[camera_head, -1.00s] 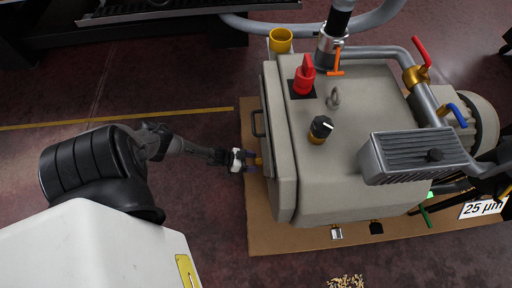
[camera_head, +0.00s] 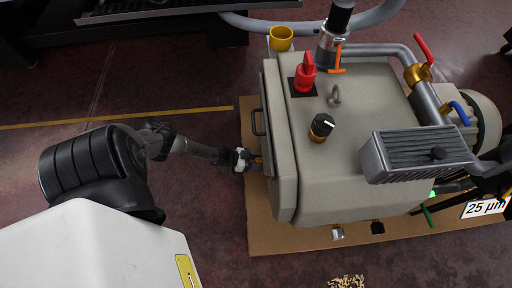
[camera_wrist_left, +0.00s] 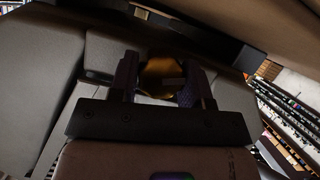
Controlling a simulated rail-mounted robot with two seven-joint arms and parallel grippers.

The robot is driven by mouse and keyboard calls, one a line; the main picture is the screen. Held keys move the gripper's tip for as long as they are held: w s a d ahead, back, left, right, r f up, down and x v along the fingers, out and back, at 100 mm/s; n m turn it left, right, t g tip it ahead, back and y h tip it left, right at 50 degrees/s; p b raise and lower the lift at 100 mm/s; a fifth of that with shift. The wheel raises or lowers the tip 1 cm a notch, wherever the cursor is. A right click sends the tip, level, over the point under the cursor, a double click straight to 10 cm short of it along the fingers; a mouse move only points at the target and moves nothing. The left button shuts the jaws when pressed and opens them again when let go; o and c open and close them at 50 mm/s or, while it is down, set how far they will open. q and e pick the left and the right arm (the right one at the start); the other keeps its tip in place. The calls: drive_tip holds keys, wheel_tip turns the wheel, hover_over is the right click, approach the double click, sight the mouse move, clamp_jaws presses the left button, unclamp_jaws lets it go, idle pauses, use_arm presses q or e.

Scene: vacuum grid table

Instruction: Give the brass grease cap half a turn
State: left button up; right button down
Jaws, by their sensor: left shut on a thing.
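The brass grease cap (camera_wrist_left: 162,72) shows as a round golden piece between the fingers in the left wrist view. It sits on the left side of the grey machine housing (camera_head: 350,120), low down near the dark handle. In the head view only a small yellowish bit of the cap (camera_head: 258,160) shows past the fingers. My left gripper (camera_head: 251,160) points right at the housing and is shut on the cap, one finger on each side, as the left wrist view also shows (camera_wrist_left: 163,84). I cannot make out the right gripper in either view.
A dark bar handle (camera_head: 257,122) stands just above the cap. A yellow cup (camera_head: 281,38), red knob (camera_head: 305,75) and black knob (camera_head: 321,127) are on the housing. A brown mat (camera_head: 285,237) lies under the machine.

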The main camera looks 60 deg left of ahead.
use_arm(q)
drive_tip(key=shift+c, duration=0.9)
